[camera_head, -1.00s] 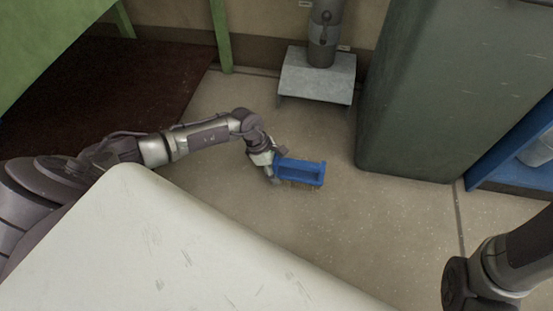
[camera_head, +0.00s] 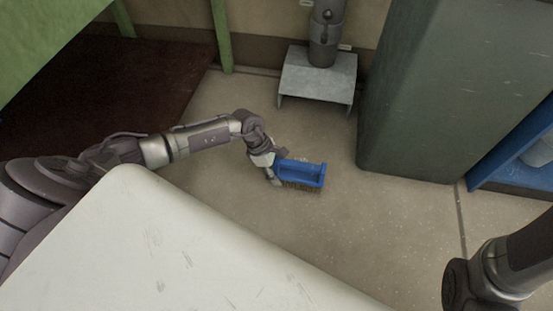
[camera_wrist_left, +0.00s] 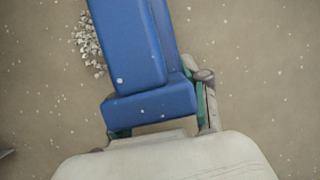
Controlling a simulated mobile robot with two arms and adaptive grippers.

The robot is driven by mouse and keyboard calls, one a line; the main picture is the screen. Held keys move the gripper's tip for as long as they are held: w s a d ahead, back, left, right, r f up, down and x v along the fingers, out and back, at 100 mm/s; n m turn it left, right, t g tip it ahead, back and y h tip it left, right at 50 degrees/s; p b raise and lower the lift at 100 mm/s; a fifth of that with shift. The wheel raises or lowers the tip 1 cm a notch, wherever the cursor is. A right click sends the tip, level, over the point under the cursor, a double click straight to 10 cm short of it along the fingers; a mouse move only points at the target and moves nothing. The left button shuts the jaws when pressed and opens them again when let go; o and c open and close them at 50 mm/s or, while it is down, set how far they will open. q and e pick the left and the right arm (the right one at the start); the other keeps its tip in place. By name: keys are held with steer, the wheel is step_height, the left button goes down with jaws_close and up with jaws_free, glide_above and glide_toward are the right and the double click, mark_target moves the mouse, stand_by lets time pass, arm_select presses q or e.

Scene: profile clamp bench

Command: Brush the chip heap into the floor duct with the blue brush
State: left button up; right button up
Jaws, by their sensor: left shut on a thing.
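The blue brush (camera_head: 302,170) is in my left gripper (camera_head: 273,171), held low over the floor with its bristles down. I cannot tell whether the bristles touch the floor. In the left wrist view the brush (camera_wrist_left: 135,45) fills the middle, and the left gripper (camera_wrist_left: 158,125) is shut on its end. The chip heap (camera_wrist_left: 87,44) is a small patch of pale chips beside the brush there; in the head view it is mostly hidden behind the brush. The floor duct (camera_head: 316,77) is a grey metal hood at the wall, beyond the brush. My right gripper is out of view.
A large dark green cabinet (camera_head: 415,90) stands right of the duct, with a blue shelf (camera_head: 515,165) beyond it. A dark mat (camera_head: 100,90) lies at the left. A pale surface (camera_head: 170,250) covers the lower left. Floor between brush and duct is clear.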

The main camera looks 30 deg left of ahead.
arm_select(q)
steer(key=w+b, duration=0.2)
steer(key=w+a+b, duration=0.1)
steer(key=shift+w+f, duration=0.1)
steer(key=shift+f, duration=0.15)
steer(key=shift+w+r, duration=0.1)
steer(key=shift+w, duration=0.15)
steer(key=shift+w+a+r, duration=0.1)
steer(key=shift+a, duration=0.05)
steer(key=shift+w+b, duration=0.2)
steer(key=shift+b, duration=0.2)
steer(key=w+b, duration=0.1)
steer(key=w+a+b, duration=0.1)
steer(key=w, duration=0.1)
steer(key=shift+w+a+b, duration=0.1)
steer(key=shift+b, duration=0.2)
steer(key=shift+w, duration=0.15)
